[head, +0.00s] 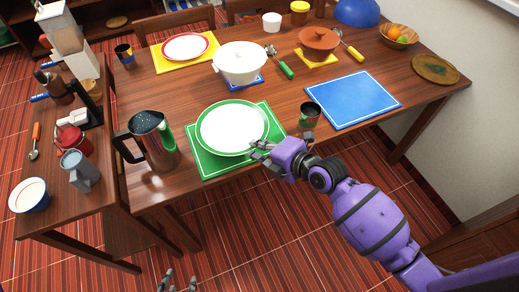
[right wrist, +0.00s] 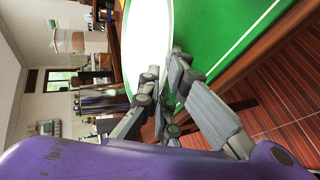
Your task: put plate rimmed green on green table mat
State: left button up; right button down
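The green-rimmed white plate (head: 232,127) is over the green table mat (head: 207,167) near the table's front edge. Its far rim reaches past the mat's far edge; I cannot tell whether it rests on the mat or is slightly above it. My right gripper (head: 257,148) is at the plate's near-right rim. In the right wrist view its fingertips (right wrist: 165,72) come close together at the rim of the plate (right wrist: 147,35), with the mat (right wrist: 225,35) beside it. They look shut on the rim, which they partly hide. My left gripper (head: 179,283) is at the bottom edge, empty, fingers apart.
A metal pitcher (head: 155,142) stands left of the mat and a dark cup (head: 310,115) close on its right. A blue mat (head: 352,99) lies bare farther right. A white pot (head: 239,63) and a red-rimmed plate (head: 186,47) are behind.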

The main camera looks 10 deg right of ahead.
aim_at(260, 151)
jog(key=shift+w+d+f, duration=0.2)
jog(key=shift+w+f, duration=0.3)
jog(key=shift+f, duration=0.05)
jog(key=shift+w+d+f, duration=0.15)
jog(key=shift+w+f, duration=0.3)
jog(key=shift+f, duration=0.05)
jog(key=f, duration=0.3)
jog(key=shift+w+d, duration=0.1)
jog(key=shift+w, duration=0.15)
jog(key=shift+f, duration=0.25)
jog(key=shift+s+f+b, duration=0.1)
jog(key=shift+f+b, duration=0.1)
jog(key=shift+b, duration=0.1)
jog(key=c, duration=2.3)
grip_release()
jog(key=shift+o, duration=0.2)
